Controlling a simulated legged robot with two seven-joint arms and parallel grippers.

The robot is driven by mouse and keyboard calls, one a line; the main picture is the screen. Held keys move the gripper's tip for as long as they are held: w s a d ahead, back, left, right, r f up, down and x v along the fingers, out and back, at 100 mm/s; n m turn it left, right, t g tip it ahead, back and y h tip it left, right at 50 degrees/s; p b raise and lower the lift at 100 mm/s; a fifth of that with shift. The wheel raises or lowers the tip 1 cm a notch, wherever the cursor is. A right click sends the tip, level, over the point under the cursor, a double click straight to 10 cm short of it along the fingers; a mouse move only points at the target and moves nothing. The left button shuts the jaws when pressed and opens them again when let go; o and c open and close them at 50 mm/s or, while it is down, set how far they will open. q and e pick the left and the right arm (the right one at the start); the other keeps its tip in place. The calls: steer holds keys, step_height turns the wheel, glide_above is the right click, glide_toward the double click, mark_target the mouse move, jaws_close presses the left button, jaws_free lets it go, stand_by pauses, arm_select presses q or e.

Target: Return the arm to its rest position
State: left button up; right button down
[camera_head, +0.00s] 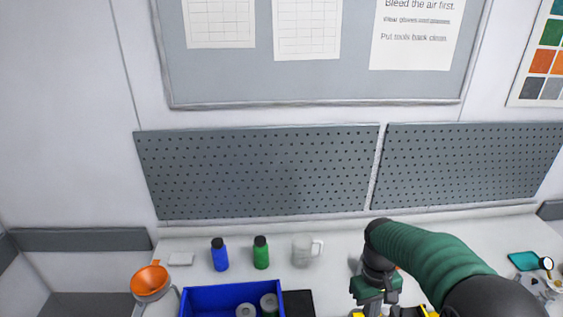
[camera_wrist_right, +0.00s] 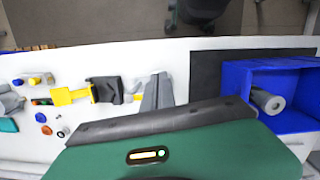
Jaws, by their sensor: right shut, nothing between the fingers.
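My right arm, with a green sleeve, comes in from the lower right of the head view and bends down over the bench. Its gripper's fingers are cut off below the head view. In the right wrist view, the grey fingers of my right gripper (camera_wrist_right: 156,92) are together with nothing visible held, behind the green housing. A yellow and black tool (camera_wrist_right: 104,91) lies on the bench just left of the fingers; whether they touch it is unclear. My left gripper is not in view.
A blue bin (camera_head: 228,295) with grey cylinders stands left of the arm, beside a black mat (camera_head: 299,303). Behind are a blue bottle (camera_head: 220,256), green bottle (camera_head: 261,254) and clear mug (camera_head: 303,251). An orange funnel (camera_head: 149,279) is far left; a teal item (camera_head: 522,261) is right.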

steer(key=s+a+f+m+t+b, duration=0.2)
steer(key=s+f+t+b, duration=0.2)
steer(key=s+f+b, duration=0.5)
steer(key=s+f, duration=0.3)
steer(key=shift+f+m+y+b, duration=0.3)
steer(key=shift+f+m, duration=0.05)
steer(key=shift+m, duration=0.05)
steer(key=shift+s, duration=0.1)
